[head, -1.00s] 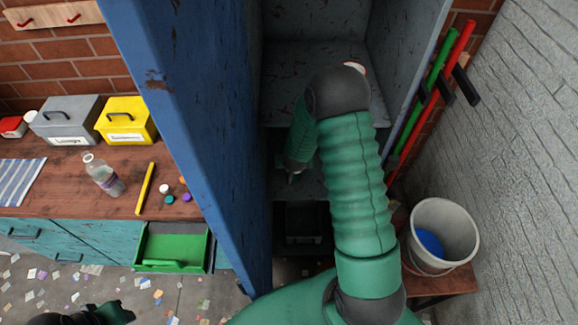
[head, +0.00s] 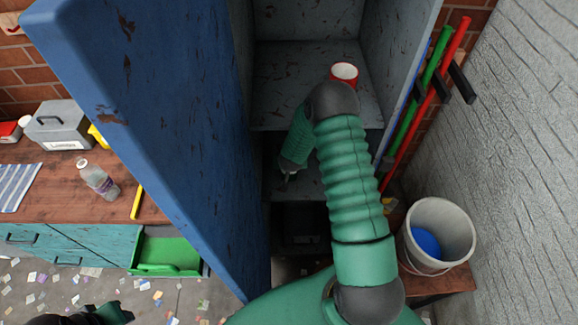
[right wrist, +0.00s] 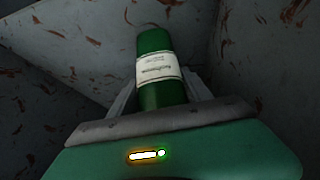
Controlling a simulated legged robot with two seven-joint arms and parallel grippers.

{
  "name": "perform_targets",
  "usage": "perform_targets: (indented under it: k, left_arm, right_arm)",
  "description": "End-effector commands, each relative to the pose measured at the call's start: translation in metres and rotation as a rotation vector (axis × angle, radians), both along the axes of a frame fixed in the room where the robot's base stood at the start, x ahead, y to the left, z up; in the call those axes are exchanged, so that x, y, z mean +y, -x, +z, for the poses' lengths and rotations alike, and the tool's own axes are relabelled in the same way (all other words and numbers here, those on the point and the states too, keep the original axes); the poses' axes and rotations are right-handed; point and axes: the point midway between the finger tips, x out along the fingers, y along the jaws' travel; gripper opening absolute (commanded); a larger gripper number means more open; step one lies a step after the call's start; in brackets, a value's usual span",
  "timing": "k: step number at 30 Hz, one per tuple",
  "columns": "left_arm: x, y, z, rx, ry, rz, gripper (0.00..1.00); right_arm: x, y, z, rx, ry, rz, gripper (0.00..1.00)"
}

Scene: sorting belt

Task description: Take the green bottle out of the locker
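The green bottle (right wrist: 161,85) with a white label shows in the right wrist view, inside the grey locker. My right gripper (right wrist: 161,80) has one finger on each side of it; I cannot tell whether the fingers press on it. In the head view my right arm reaches into the locker (head: 310,65), its hand low at the lower shelf opening, and the green bottle is hidden. The blue locker door (head: 150,110) stands open on the left. My left gripper (head: 112,314) is at the bottom left edge, mostly cut off; its fingers are unclear.
A red and white mug (head: 344,73) stands on the upper shelf close to my right arm. A clear bottle (head: 98,180) and a grey box (head: 58,126) are on the workbench. A bucket (head: 438,235) stands right. Red and green poles lean beside the locker.

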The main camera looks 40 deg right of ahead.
Motion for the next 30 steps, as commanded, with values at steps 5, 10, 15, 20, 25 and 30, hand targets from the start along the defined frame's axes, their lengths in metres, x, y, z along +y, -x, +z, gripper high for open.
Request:
perform_targets:
  k: [5,10,15,20,25,30]
  left_arm:
    - [0.0,0.0,0.0,0.0,0.0,-0.001,0.36]
    - [0.0,0.0,0.0,0.0,0.0,0.0,0.36]
    - [0.0,0.0,0.0,0.0,0.0,0.0,0.36]
    - [0.0,0.0,-0.001,0.0,0.0,0.0,0.36]
    - [0.0,0.0,-0.002,0.0,0.0,0.0,0.36]
    - [0.0,0.0,-0.008,0.0,0.0,0.0,0.36]
  right_arm:
    - [0.001,0.001,-0.001,0.004,0.0,-0.002,0.22]
    - [0.002,0.001,-0.001,0.004,0.001,-0.002,0.02]
    - [0.002,0.001,-0.001,0.004,-0.001,0.0,0.02]
    - [0.002,0.001,0.004,0.002,0.0,0.0,0.02]
    - [0.001,0.0,0.023,0.0,0.003,0.001,0.02]
    - [0.012,0.014,0.035,0.003,0.001,-0.002,0.02]
